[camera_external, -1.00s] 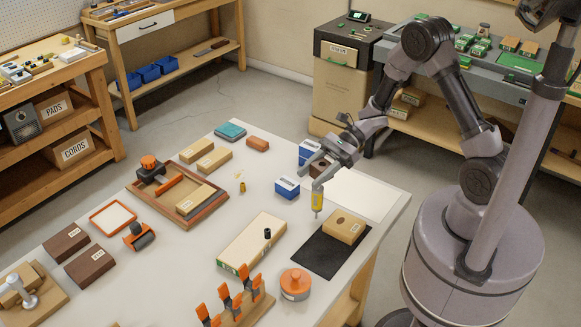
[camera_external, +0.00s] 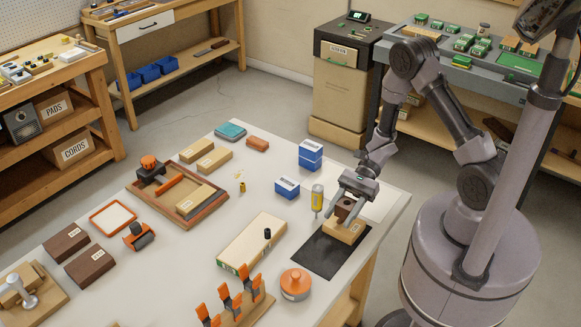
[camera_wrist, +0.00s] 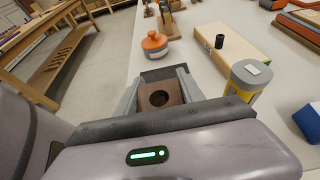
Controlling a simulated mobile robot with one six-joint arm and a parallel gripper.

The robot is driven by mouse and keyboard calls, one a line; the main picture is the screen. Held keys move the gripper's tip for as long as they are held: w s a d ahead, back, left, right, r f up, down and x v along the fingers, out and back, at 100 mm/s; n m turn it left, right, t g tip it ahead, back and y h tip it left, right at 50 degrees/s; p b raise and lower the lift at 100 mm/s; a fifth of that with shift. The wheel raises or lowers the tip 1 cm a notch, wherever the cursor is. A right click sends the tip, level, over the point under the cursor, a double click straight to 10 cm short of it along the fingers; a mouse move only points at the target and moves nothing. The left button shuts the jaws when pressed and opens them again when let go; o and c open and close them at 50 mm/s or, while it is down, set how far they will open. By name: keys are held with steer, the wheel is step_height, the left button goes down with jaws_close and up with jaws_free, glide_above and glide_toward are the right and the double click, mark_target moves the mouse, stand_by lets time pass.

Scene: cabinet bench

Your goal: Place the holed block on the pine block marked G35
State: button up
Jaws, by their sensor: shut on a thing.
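The holed block (camera_external: 343,207) is dark brown with a round hole in its top. My gripper (camera_external: 350,203) is shut on it, and the wrist view shows the holed block (camera_wrist: 160,96) between the two fingers, hole facing up. A pale pine block (camera_external: 345,231) with a small label lies on the black mat (camera_external: 318,254), directly below the held block. The label is too small to read. The held block is at or just above its top; I cannot tell whether they touch. In the wrist view the pine block is hidden.
A yellow and grey upright tool (camera_external: 317,198) stands close left of my gripper. A long pine board (camera_external: 252,243) with a black peg lies further left. An orange round-knobbed container (camera_external: 295,284) is in front of the mat. Blue boxes (camera_external: 287,188) stand behind.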

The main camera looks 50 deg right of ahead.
mark_target(339, 229)
step_height(339, 229, down, 3)
steer(key=shift+f+b, duration=0.2)
steer(key=shift+b, duration=0.2)
steer(key=shift+f, duration=0.2)
steer(key=o, duration=1.4)
steer(key=shift+c, duration=0.2)
steer(key=shift+r, duration=0.1)
